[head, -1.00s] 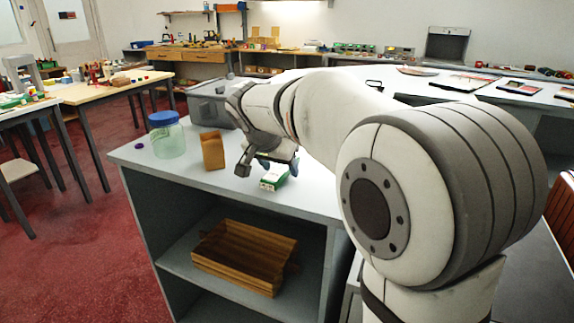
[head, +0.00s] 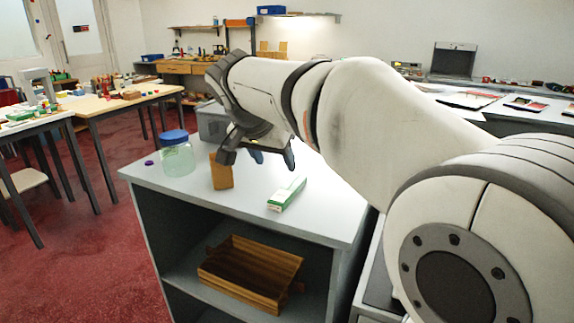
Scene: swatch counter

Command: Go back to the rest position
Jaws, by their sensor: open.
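My gripper (head: 258,160) is open and empty, raised above the grey counter (head: 330,215). Its fingers point down and stand apart. A green and white box (head: 287,194) lies flat on the counter below and to the right of the gripper, apart from it. A brown upright block or box (head: 221,172) stands left of it, partly behind one finger in this view. My arm crosses the right half of the view and hides the back of the counter.
A clear jar with a blue lid (head: 177,155) stands near the counter's left edge, beside a small purple cap (head: 149,163). A grey bin (head: 211,122) is partly hidden behind my gripper. A wooden crate (head: 250,275) sits on the shelf below. Wooden tables (head: 115,103) stand left.

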